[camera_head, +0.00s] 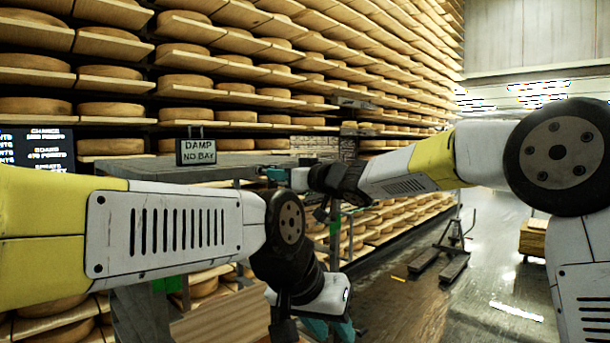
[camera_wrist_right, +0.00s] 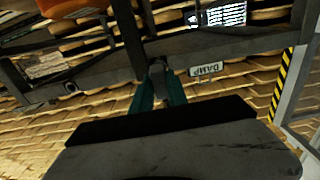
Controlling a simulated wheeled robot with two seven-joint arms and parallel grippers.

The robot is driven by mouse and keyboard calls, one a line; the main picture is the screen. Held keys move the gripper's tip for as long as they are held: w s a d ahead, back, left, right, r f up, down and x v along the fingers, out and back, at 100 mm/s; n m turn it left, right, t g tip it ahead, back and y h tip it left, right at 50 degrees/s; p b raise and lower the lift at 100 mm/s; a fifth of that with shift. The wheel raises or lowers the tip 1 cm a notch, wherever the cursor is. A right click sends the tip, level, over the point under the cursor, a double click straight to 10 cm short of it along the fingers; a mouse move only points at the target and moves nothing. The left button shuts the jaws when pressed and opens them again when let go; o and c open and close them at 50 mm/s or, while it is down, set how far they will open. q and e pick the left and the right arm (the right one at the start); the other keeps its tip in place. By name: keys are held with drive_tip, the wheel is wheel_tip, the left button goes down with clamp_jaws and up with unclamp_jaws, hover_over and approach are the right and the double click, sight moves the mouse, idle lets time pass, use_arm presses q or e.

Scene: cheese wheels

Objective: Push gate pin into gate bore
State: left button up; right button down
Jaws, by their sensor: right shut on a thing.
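My right gripper (camera_head: 272,174) has teal fingers and is at the far edge of a grey bench-like surface in the head view. In the right wrist view the right gripper (camera_wrist_right: 158,78) is shut on a small dark grey piece (camera_wrist_right: 156,66), which looks like the gate pin. The piece is in front of a dark grey beam (camera_wrist_right: 225,44) that runs across the view. Whether it touches the beam or sits in a bore is unclear. My left gripper (camera_head: 328,328) hangs low, cut by the bottom edge, and its opening is unclear. The gate bore cannot be made out.
Shelves of cheese wheels (camera_head: 185,85) fill the back. A dark trolley (camera_head: 440,262) stands on the open floor at right.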

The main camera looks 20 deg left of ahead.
drive_tip(key=shift+x, duration=1.9)
drive_tip(key=shift+d, duration=0.2)
drive_tip(key=shift+v, duration=1.45)
drive_tip(key=shift+x, duration=1.55)
idle(0.5)
drive_tip(key=c, duration=1.2)
unclamp_jaws()
drive_tip(key=shift+c, duration=0.2)
drive_tip(key=v, duration=0.7)
drive_tip(key=shift+s+d, duration=0.25)
drive_tip(key=shift+d, duration=0.1)
